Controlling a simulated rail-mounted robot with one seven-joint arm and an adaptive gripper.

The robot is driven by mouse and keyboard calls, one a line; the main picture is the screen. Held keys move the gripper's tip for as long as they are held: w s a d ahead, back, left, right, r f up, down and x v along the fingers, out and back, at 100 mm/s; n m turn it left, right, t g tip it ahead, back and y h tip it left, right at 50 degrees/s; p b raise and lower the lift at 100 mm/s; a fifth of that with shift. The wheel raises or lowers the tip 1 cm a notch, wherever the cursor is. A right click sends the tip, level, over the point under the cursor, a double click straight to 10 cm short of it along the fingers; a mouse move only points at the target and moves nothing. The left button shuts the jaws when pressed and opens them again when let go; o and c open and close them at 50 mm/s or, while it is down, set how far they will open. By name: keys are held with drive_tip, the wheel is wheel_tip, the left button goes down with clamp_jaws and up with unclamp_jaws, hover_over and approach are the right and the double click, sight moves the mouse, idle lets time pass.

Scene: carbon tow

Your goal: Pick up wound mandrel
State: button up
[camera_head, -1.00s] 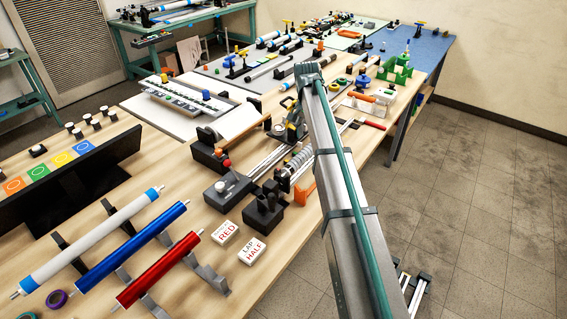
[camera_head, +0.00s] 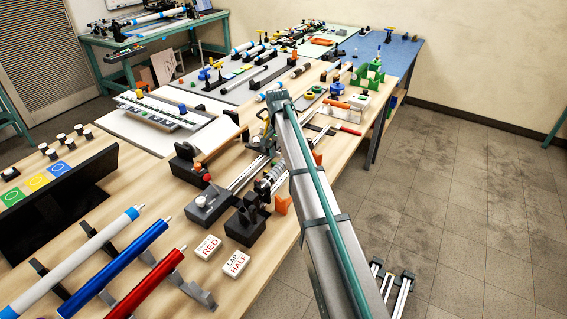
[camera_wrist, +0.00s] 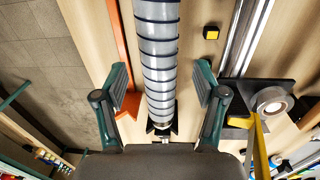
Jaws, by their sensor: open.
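The wound mandrel (camera_wrist: 158,60) is a grey cylinder with dark spiral bands. It runs down the middle of the wrist view, and its lower end (camera_wrist: 161,128) meets a dark support. In the head view its ribbed part (camera_head: 268,179) shows just left of my arm. My gripper (camera_wrist: 160,82) is open, with one finger on each side of the mandrel in the wrist view. Clear gaps show between both fingers and the mandrel. I cannot tell the height between them. In the head view my arm hides the gripper.
Metal rails (camera_wrist: 243,40) run beside the mandrel, with an orange bar (camera_wrist: 121,60) on its other side. A black block with a round pale part (camera_wrist: 270,100) and a yellow piece (camera_wrist: 260,145) stand near one finger. Label blocks (camera_head: 208,247) lie on the wooden table.

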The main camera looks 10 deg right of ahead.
sight(283, 161)
drive_tip(key=shift+s+d+f+p, duration=0.15)
drive_tip(key=shift+f+p, duration=0.25)
drive_tip(key=shift+f, duration=1.1)
drive_tip(key=shift+c, duration=0.4)
clamp_jaws()
